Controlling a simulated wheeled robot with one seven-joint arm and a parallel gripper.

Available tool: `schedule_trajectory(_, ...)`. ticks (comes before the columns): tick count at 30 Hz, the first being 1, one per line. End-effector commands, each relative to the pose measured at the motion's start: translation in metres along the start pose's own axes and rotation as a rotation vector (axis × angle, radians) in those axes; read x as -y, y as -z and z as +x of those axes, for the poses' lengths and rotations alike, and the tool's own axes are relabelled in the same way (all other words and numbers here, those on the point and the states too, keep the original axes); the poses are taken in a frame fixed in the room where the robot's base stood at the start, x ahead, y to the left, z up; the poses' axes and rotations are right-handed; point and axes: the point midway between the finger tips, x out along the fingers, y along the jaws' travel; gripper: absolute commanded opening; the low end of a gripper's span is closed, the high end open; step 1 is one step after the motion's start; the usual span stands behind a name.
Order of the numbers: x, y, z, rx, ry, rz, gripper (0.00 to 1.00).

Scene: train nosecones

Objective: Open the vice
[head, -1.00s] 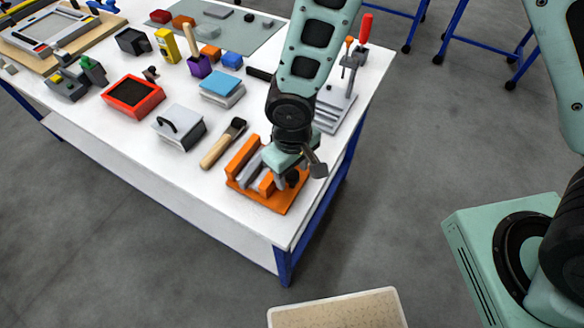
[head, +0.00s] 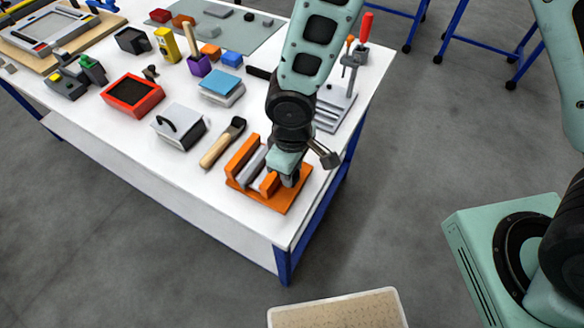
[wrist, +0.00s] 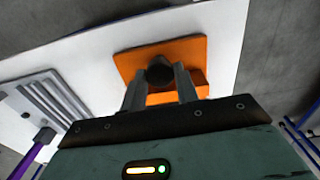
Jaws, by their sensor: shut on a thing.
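The orange vice (head: 292,196) sits at the near right corner of the white table, and its orange plate shows in the wrist view (wrist: 190,50). A grey piece (head: 252,168) lies between its two orange jaws; I cannot tell how tightly they press on it. My gripper (head: 289,180) points down at the right side of the vice. In the wrist view my gripper (wrist: 160,78) has its two fingers around the vice's dark round knob (wrist: 159,71), shut on it. The fingertips are partly hidden in the head view.
A wooden-handled tool (head: 222,145) and a grey box with a black handle (head: 180,128) lie left of the vice. A grey stepped fixture with a red-handled clamp (head: 352,65) stands behind my arm.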

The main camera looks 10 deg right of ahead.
Motion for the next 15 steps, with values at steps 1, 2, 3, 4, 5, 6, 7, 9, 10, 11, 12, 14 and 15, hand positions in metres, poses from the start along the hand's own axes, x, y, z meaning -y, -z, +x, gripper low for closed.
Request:
schedule_trajectory(1,-0.0005,-0.0001,-0.0002,0.0,-0.001,-0.044,0.08)
schedule_trajectory(2,-0.0006,-0.0001,-0.0002,0.0,-0.001,-0.072,0.08)
schedule_trajectory(3,-0.0006,-0.0001,-0.0003,0.0,-0.001,-0.111,0.08)
schedule_trajectory(4,-0.0006,-0.0001,-0.0003,0.0,-0.001,-0.139,0.08)
schedule_trajectory(5,-0.0005,0.0,-0.0004,0.0,-0.001,-0.168,0.08)
schedule_trajectory(6,-0.0004,0.0,-0.0004,0.0,-0.001,-0.207,0.08)
schedule_trajectory(7,-0.0003,0.0,-0.0005,0.0,-0.001,-0.235,0.08)
schedule_trajectory(9,-0.0001,0.0,-0.0006,0.0,0.0,-0.302,0.08)
schedule_trajectory(10,-0.0001,0.0001,-0.0007,-0.001,0.0,-0.33,0.08)
schedule_trajectory(11,-0.0002,0.0001,-0.0007,-0.001,0.0,-0.357,0.08)
schedule_trajectory(12,-0.0003,0.0001,-0.0008,0.0,-0.001,-0.394,0.08)
schedule_trajectory(14,-0.0005,0.0,-0.0008,0.0,-0.001,-0.445,0.08)
schedule_trajectory(15,-0.0006,0.0,-0.0009,0.0,0.0,-0.478,0.08)
